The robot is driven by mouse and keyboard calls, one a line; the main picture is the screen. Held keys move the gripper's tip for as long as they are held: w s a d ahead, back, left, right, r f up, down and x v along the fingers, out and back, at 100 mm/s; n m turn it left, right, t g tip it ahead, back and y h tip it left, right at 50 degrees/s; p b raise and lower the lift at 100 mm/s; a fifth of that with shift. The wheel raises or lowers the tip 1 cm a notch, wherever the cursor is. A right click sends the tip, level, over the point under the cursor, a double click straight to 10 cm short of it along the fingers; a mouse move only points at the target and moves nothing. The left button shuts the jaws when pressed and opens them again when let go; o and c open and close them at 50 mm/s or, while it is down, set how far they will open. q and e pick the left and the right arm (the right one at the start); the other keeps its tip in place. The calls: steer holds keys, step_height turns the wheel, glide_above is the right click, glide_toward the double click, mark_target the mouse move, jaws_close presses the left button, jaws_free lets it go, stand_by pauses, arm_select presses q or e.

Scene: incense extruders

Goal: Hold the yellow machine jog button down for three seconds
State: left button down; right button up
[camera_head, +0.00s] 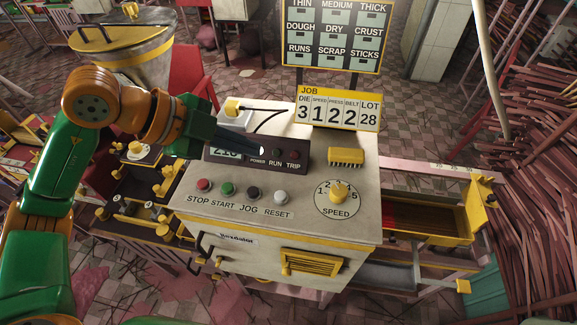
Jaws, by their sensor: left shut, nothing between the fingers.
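The machine's cream-topped cabinet (300,215) with yellow trim stands in the middle. Its jog button (253,192) is a dark round knob above the JOG label, between the green start button (228,188) and the pale grey reset button (281,196). The red stop button (204,185) is at the left end of the row. My left gripper (261,150) reaches in from the left, shut and empty, in front of the display panel. In the picture its dark tip is above the jog button and apart from it. My right gripper is not in view.
The display panel (290,152) has POWER, RUN and TRIP lamps and is partly hidden by my left gripper. A yellow speed dial (338,192) and a yellow vented block (346,156) are to the right. A job sign (339,112) stands at the back.

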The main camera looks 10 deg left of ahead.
arm_select(q)
steer(key=b, duration=0.8)
glide_above(248, 195)
steer(key=f, duration=0.8)
steer(key=shift+w+a+f, duration=0.15)
steer(key=shift+w+a, duration=0.05)
steer(key=shift+d+f, duration=0.1)
steer(key=shift+f, duration=0.1)
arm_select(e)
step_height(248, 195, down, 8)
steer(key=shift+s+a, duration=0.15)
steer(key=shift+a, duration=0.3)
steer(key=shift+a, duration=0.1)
arm_select(q)
steer(key=shift+f+b, duration=0.4)
steer(key=shift+b, duration=0.1)
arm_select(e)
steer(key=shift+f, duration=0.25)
